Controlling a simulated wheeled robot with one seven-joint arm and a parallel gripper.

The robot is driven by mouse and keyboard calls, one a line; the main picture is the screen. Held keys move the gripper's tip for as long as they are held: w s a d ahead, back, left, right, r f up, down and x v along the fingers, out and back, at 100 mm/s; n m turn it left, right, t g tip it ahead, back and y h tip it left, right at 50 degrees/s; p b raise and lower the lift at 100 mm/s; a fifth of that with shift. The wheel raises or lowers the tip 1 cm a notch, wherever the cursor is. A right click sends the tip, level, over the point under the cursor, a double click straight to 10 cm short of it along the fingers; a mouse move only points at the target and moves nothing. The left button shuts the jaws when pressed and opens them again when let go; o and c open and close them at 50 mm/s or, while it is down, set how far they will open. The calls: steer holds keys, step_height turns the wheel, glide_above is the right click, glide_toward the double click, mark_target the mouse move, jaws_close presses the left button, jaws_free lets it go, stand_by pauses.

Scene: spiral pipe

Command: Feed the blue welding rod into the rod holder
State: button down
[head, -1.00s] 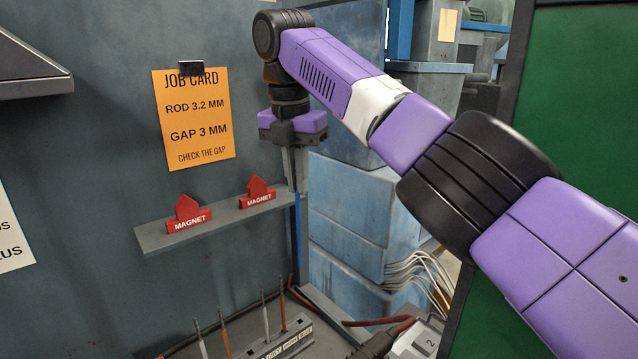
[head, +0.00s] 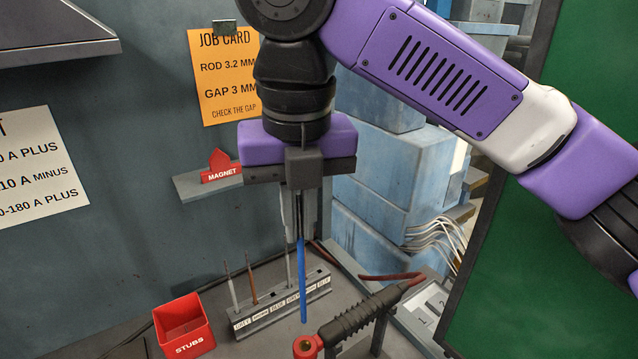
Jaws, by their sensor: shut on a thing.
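The blue welding rod (head: 302,280) hangs upright from my gripper (head: 299,222), which is shut on its upper part. The rod's lower end is free and shows just above and slightly left of the holder's red end in the head view. The rod holder (head: 350,318) has a black ribbed handle, a red end with a round opening (head: 306,346), and a dark red cable. It lies tilted on a stand at the bottom of the view. The rod looks apart from the holder, but the depth between them is hard to tell.
A labelled rod rack (head: 262,316) holds a few grey and brown rods behind the blue rod. A red STUBS bin (head: 183,326) stands at left. A shelf with a red magnet (head: 221,168) is on the wall. A green panel (head: 560,250) bounds the right.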

steer(key=shift+s, duration=0.55)
steer(key=shift+r+p, duration=0.1)
steer(key=shift+p, duration=0.65)
steer(key=b, duration=0.2)
glide_above(303, 312)
steer(key=shift+s+f, duration=0.15)
steer(key=shift+f, duration=1.95)
steer(key=shift+f+b, duration=0.75)
steer(key=shift+f, duration=1.6)
steer(key=shift+f+b, duration=0.75)
steer(key=shift+f, duration=1.15)
steer(key=shift+f+b, duration=0.9)
steer(key=shift+f, duration=1.05)
